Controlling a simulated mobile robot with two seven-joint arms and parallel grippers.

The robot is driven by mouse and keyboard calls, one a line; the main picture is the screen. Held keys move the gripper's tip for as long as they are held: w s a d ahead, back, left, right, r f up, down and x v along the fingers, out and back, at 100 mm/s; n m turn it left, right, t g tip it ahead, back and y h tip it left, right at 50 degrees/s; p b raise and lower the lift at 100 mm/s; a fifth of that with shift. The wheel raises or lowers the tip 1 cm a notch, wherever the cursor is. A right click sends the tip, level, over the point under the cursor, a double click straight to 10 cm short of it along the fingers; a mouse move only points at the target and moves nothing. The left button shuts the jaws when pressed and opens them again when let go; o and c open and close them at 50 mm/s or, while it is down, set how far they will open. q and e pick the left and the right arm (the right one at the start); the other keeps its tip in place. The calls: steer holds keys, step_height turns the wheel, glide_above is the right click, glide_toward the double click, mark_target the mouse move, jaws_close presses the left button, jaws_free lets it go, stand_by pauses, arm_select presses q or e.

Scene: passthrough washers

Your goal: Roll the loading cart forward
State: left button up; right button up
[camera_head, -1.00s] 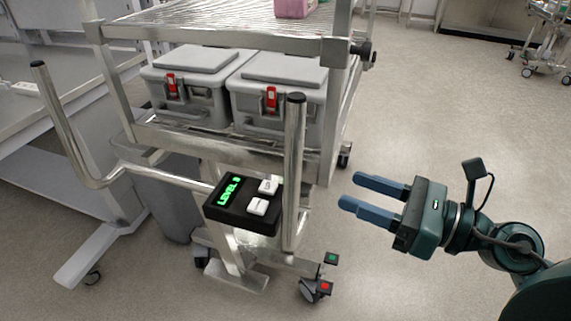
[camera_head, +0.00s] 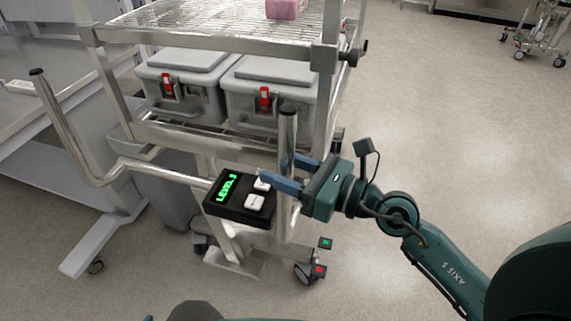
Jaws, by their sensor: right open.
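The loading cart is a metal frame with a wire top shelf (camera_head: 200,22) and a bent tubular push handle (camera_head: 150,167) on the near side. The handle has upright ends at left and right. My right gripper (camera_head: 291,172) is open at the right upright (camera_head: 288,130), one blue finger in front of the post and the other behind it. The front fingertip overlaps the edge of the black control box (camera_head: 240,208), which has a green "LEVEL" display and white buttons; contact is unclear. My left gripper is not clearly visible; only a tiny blue sliver shows at the bottom edge.
Two grey lidded boxes (camera_head: 185,85) with red latches sit on the lower shelf. A pink item (camera_head: 285,8) is on top. Green (camera_head: 325,243) and red (camera_head: 318,270) pedals are near a caster. A bench stands left; open floor lies right.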

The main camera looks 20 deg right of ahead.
jaws_close()
stand_by(0.5)
stand_by(0.9)
